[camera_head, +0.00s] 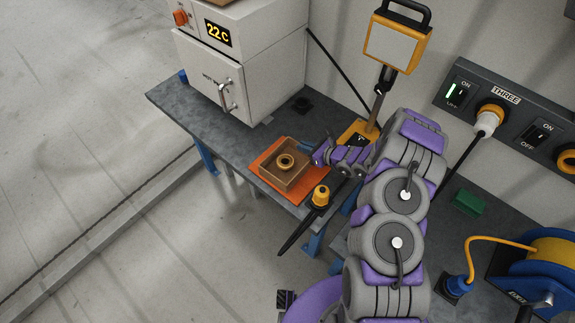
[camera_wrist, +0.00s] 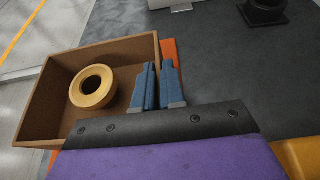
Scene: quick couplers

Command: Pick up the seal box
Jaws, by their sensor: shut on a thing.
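The seal box (camera_head: 274,178) is a brown, open-topped box with a yellow ring seal (camera_head: 286,161) inside. It shows at the orange mat near the bench's front edge; I cannot tell whether it rests on the mat or is slightly raised. My gripper (camera_head: 321,156) reaches in from the right to the box's right side. In the wrist view, the blue fingers of my gripper (camera_wrist: 158,86) straddle the right wall of the seal box (camera_wrist: 100,58), one inside and one outside, and are shut on it. The ring seal (camera_wrist: 93,87) lies left of the fingers, apart from them.
The orange mat (camera_head: 263,161) lies on the grey bench (camera_head: 235,133). A white oven-like cabinet (camera_head: 240,60) stands behind to the left. A yellow-framed panel on a post (camera_head: 396,45) stands behind my arm. A yellow-and-black tool (camera_head: 320,196) is in front of the mat.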

